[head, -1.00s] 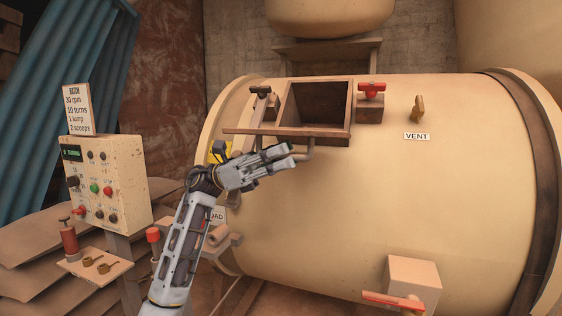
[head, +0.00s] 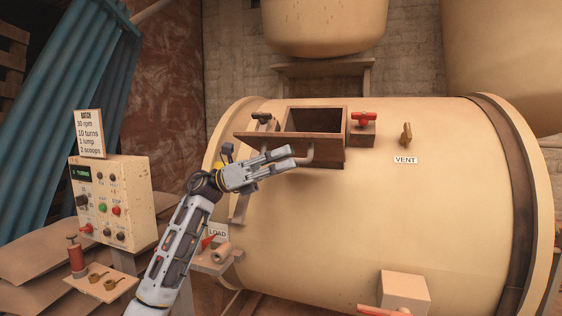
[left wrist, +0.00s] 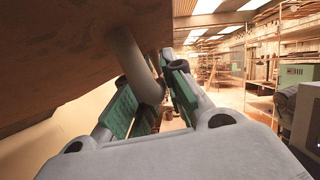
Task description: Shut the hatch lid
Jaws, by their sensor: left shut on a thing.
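The hatch lid (head: 290,147) is a rusty brown plate at the front edge of the square hatch opening (head: 314,120) on top of the cream drum. It is tilted, its outer face partly toward me, and the opening still shows dark behind it. A curved bar handle (head: 308,156) sticks out from the lid's outer face. My left gripper (head: 285,160) is at this handle and shut on it. In the left wrist view the handle (left wrist: 136,65) passes between the green finger pads, under the lid's brown face (left wrist: 75,40). My right gripper is not in view.
A red-handled clamp (head: 363,120) stands right of the opening and a dark-knobbed clamp (head: 262,120) left of it. A brass vent valve (head: 405,135) is further right. A control panel (head: 112,200) and a small shelf (head: 105,287) stand left of my arm.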

